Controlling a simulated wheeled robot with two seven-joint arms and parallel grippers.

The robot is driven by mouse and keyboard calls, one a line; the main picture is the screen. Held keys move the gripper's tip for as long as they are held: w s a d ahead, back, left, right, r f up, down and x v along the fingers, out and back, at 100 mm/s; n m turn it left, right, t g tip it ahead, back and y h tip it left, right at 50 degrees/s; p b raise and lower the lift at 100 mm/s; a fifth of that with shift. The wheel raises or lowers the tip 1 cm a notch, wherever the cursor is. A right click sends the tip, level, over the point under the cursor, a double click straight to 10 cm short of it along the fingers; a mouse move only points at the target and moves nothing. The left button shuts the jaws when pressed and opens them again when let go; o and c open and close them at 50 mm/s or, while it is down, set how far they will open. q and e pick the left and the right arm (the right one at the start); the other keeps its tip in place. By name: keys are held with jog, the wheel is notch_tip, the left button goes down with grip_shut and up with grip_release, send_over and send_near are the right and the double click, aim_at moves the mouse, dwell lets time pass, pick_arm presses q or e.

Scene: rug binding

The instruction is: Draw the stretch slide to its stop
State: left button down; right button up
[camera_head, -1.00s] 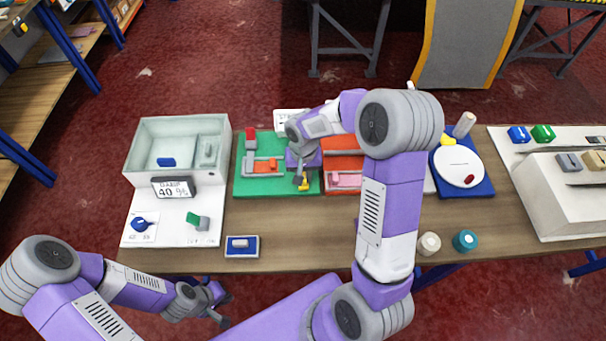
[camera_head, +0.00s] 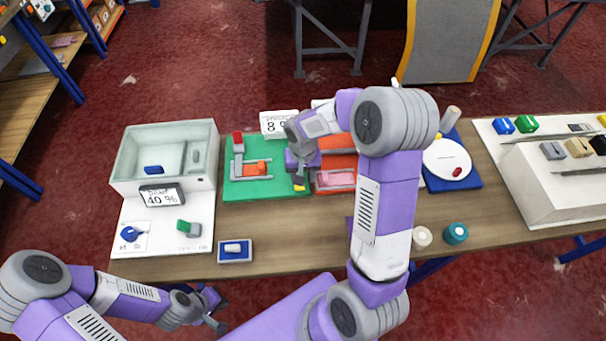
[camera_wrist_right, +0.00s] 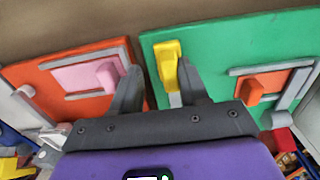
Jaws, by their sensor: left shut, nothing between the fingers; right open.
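A green board (camera_head: 270,186) carries an orange block (camera_head: 262,168) by grey rails, with a red block (camera_head: 238,138) at its far left. A yellow handle (camera_wrist_right: 167,62) on a grey stem stands near that board's edge. No label tells which is the stretch slide. My right gripper (camera_wrist_right: 158,82) is open, its fingers on either side of the yellow handle; contact cannot be told. My left gripper (camera_head: 216,312) is shut and empty, off the table's front edge.
A pale bin with a 40 % display (camera_head: 162,195) stands left. A small blue tray (camera_head: 235,258) lies in front. A white disc (camera_head: 447,160) on a blue base and two round knobs (camera_head: 456,233) are right. Bare table (camera_head: 300,240) lies in front of the boards.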

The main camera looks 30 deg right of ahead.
notch_tip(320, 180, up, 8)
jog(key=p, duration=0.1)
jog(key=shift+f, duration=0.2)
